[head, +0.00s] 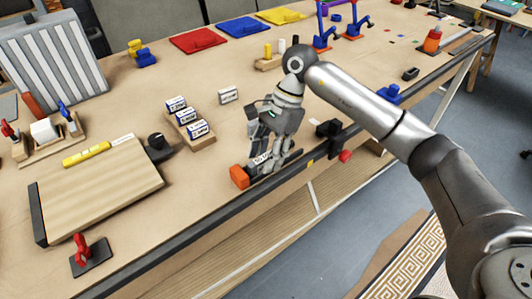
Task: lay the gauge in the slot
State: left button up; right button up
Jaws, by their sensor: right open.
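My right gripper (262,152) points down near the table's front edge, with its fingers apart over a low item. That item has an orange end (239,177) at its left and a pale, lettered part by the fingers. The fingers hide some of it, so I cannot tell whether it is the gauge or whether they touch it. A small white lettered block (228,95) stands alone behind the gripper. A wooden holder (204,142) to the left carries several blue-and-white blocks. I cannot pick out an empty slot. My left gripper is not in view.
A red-handled clamp (83,252) sits at the front left.

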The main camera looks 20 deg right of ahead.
jog(key=v, duration=1.2)
jog(key=shift+a, duration=0.1)
